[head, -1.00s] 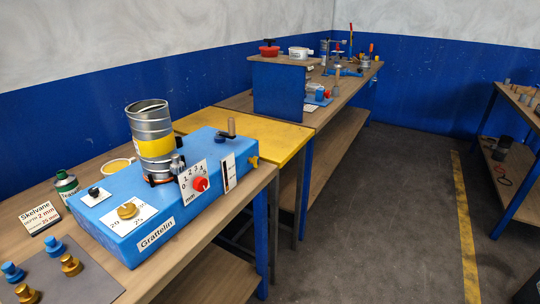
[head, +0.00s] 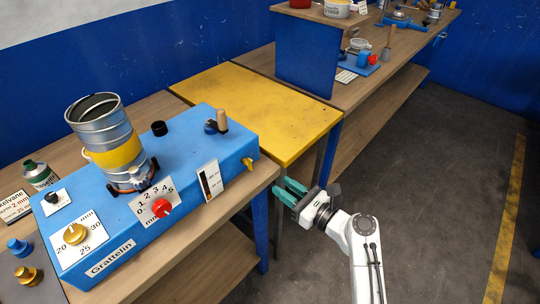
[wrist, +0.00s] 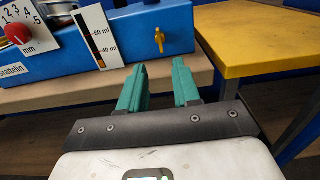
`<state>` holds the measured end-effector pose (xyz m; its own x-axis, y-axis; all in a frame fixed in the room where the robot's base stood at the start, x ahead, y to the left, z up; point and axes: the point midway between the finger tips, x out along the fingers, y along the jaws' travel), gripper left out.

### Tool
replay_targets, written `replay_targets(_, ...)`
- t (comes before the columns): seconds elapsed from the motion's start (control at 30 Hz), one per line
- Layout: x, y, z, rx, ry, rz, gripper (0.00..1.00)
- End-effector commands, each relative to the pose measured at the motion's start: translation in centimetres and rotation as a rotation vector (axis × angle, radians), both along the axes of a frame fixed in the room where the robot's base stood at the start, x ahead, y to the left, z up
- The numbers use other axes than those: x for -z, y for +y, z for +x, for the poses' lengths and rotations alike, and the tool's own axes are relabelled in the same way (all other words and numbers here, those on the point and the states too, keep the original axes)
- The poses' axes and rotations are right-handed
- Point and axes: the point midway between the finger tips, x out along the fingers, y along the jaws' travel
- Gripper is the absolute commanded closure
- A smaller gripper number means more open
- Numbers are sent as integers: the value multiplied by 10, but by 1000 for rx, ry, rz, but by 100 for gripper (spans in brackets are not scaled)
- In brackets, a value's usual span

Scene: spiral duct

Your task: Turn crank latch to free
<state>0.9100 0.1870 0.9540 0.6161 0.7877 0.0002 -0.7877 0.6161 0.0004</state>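The blue machine (head: 165,222), marked Grattelin, stands on the wooden bench. A crank (head: 221,121) with an upright wooden handle is on its top near the right end. I cannot tell which of these is the crank latch. My gripper (head: 287,191) has teal fingers that are apart with nothing between them. It is to the right of the machine, clear of the lever. The wrist view shows the fingers (wrist: 158,78) below the lever.
A metal duct (head: 104,140) with a yellow band stands on the machine. A yellow table (head: 258,105) adjoins the bench at the right. The floor (head: 430,180) to the right is open.

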Motion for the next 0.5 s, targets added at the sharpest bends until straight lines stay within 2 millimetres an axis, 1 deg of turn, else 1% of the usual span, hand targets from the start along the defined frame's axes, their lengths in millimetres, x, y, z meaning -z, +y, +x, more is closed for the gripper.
replay_targets(0.17, -1, 15, 11, -2, 4, 7, 68)
replay_targets(0.5, 0, 63, 48, -2, 2, 3, 68)
